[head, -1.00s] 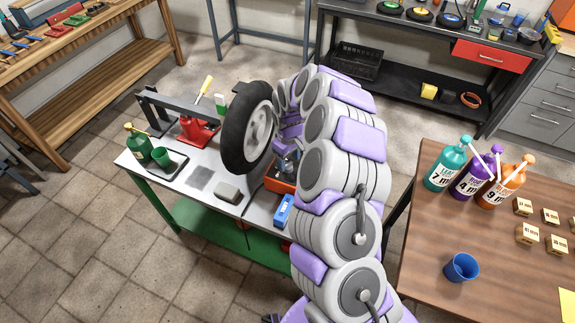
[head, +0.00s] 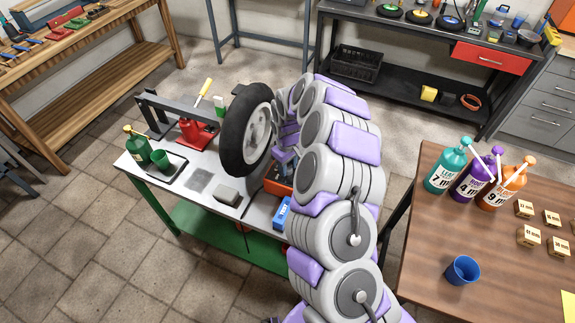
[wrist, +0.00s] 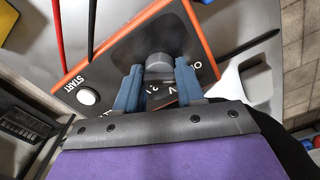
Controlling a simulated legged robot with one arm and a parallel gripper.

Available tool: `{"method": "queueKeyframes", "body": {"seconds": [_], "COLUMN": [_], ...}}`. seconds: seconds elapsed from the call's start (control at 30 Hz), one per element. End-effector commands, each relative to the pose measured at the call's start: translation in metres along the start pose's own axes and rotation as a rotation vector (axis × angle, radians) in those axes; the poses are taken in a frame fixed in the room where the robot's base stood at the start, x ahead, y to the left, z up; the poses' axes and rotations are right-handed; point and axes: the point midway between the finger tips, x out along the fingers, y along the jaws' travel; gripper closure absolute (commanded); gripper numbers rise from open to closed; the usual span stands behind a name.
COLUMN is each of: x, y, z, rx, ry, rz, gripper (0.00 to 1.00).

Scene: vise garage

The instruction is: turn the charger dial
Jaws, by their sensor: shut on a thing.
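The charger (wrist: 195,28) is an orange-edged box with a black face on the metal bench. In the head view its orange side (head: 277,180) shows partly behind my arm. In the wrist view a dark round dial (wrist: 158,66) stands on the face, between the two blue fingers of my gripper (wrist: 158,80). My gripper is shut on the dial, with a finger on each side. A white START button (wrist: 86,96) sits left of the dial. The dial's pointer and much of the printed scale are hidden. In the head view my arm hides the gripper.
A wheel (head: 246,130) stands upright beside my arm. A blue box (head: 283,213) and a grey block (head: 228,195) lie near the bench front. Red (wrist: 60,40) and black (wrist: 92,25) leads run beside the charger.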

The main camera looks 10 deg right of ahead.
Motion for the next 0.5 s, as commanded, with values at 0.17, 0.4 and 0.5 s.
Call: {"method": "queueKeyframes", "body": {"seconds": [0.17,0.4,0.5], "x": [-0.0004,-0.0017,-0.0028], "y": [0.0013,0.0014,0.0013], "z": [-0.0005,-0.0003,-0.0001], "rx": [0.000,0.029,0.067], "ry": [0.002,0.001,0.000], "rz": [0.002,0.002,0.002], "gripper": [0.93,0.93,0.93]}}
